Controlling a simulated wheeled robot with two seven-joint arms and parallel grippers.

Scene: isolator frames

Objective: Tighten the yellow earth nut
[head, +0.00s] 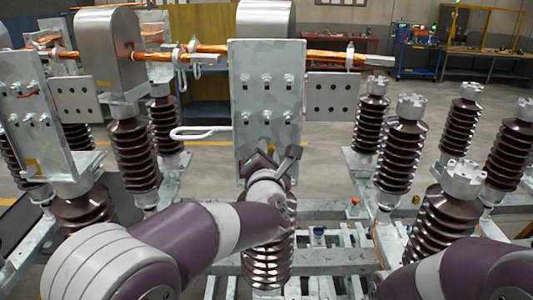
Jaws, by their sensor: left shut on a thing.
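A small yellow piece, which looks like the yellow earth nut (270,149), shows at the lower edge of an upright grey metal plate (268,98). My left gripper (272,157) is at this lower edge, its fingers around the yellow piece. It is shut on it, though the fingers and wrist hide most of the contact. The plate carries several bolts above the gripper. My right arm comes in at the lower right, but its gripper does not show.
A brown ribbed insulator (266,266) stands below my left gripper. More insulators (399,150) stand at the right on a galvanised frame (335,262). A bare rod loop (203,132) sticks out left of the plate. A copper bar (325,55) crosses above.

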